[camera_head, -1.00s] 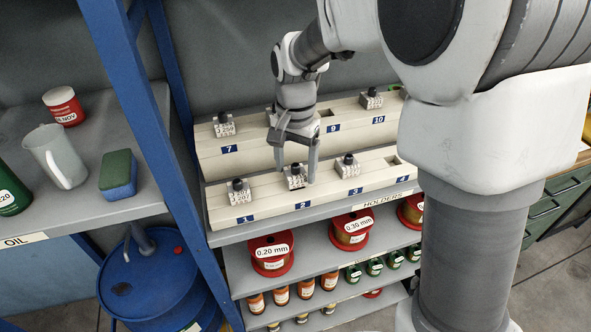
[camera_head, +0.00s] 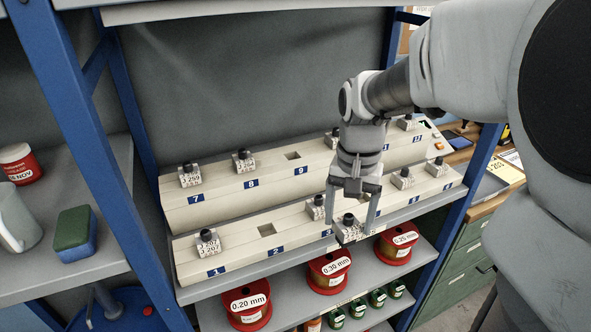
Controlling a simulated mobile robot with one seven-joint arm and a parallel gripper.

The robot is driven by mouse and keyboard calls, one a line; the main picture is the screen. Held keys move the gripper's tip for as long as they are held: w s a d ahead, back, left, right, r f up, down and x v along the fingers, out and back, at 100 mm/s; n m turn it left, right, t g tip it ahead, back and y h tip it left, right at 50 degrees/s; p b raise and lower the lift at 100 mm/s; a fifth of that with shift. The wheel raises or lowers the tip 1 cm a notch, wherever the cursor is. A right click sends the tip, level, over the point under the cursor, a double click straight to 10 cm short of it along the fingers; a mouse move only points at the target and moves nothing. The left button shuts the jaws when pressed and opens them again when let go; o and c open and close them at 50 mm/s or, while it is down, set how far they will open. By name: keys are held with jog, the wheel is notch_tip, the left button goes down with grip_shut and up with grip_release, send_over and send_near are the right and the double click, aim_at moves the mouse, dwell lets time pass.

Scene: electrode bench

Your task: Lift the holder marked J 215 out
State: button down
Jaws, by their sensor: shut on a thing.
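My gripper (camera_head: 354,217) is shut on a small pale holder with a black knob (camera_head: 348,230), held up in front of the front row of the cream rack (camera_head: 240,268). Its marking is too small to read surely. In the front row, slot 2 (camera_head: 267,230) is an empty square hole. A holder (camera_head: 207,244) stands in slot 1, with lettering that I cannot read surely. Another holder (camera_head: 317,208) stands just left of my gripper, at about slot 3. My gripper and the held holder hide part of the front row around slot 4.
In the back row, holders stand in slots 7 (camera_head: 189,178) and 8 (camera_head: 243,161); slot 9 (camera_head: 292,156) is empty. More holders (camera_head: 403,180) stand to the right. Red wire spools (camera_head: 330,272) sit on the shelf below. A blue post (camera_head: 450,225) bounds the rack on the right.

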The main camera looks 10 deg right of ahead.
jog(key=shift+s+d, duration=0.3)
jog(key=shift+d, duration=0.45)
jog(key=shift+r+p, duration=0.65)
jog(key=shift+r, duration=0.15)
